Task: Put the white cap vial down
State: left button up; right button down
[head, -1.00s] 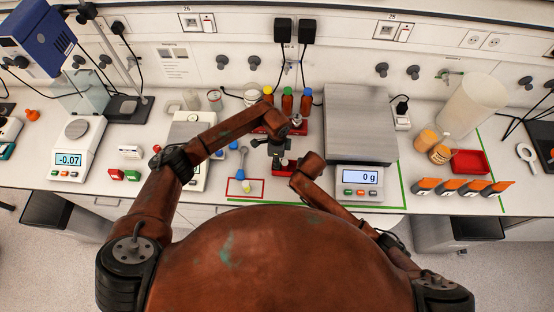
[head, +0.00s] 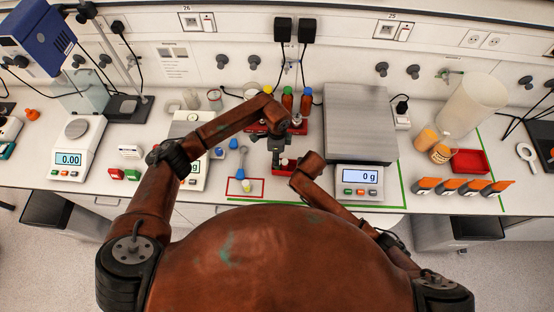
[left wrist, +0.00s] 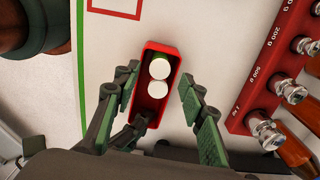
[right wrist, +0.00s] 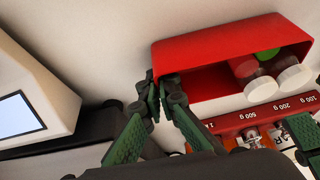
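Two vials with white caps stand together in a small red tray; in the left wrist view the caps (left wrist: 162,70) (left wrist: 158,89) sit towards its far end. In the right wrist view both vials (right wrist: 291,77) (right wrist: 260,88) show clear glass, with green on one. The red tray (right wrist: 215,50) also shows in the head view (head: 283,172). My left gripper (left wrist: 159,80) is open above the tray, its fingers apart on either side of it, touching neither cap. My right gripper (right wrist: 162,88) has its fingertips together on the tray's near end wall.
A red weight rack (left wrist: 262,85) with several metal weights stands close beside the tray. Brown bottles (head: 288,102) stand behind it. A balance (head: 359,180) reading 0 g is on the right. A red-outlined rectangle (head: 262,189) and a blue-ended item (head: 233,144) are on the left.

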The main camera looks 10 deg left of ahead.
pick_arm(q)
notch_tip(320, 180, up, 10)
jog(key=shift+f, duration=0.2)
pick_arm(e)
jog(key=c, duration=2.6)
grip_release()
jog(key=o, duration=0.5)
jog(key=shift+r, duration=0.1)
jog(key=v, duration=1.1)
jog(key=shift+s+r, duration=0.25)
jog(key=shift+r, duration=0.1)
pick_arm(q)
jog(key=shift+s+f, duration=0.1)
pick_arm(e)
jog(key=shift+s+d+f, duration=0.1)
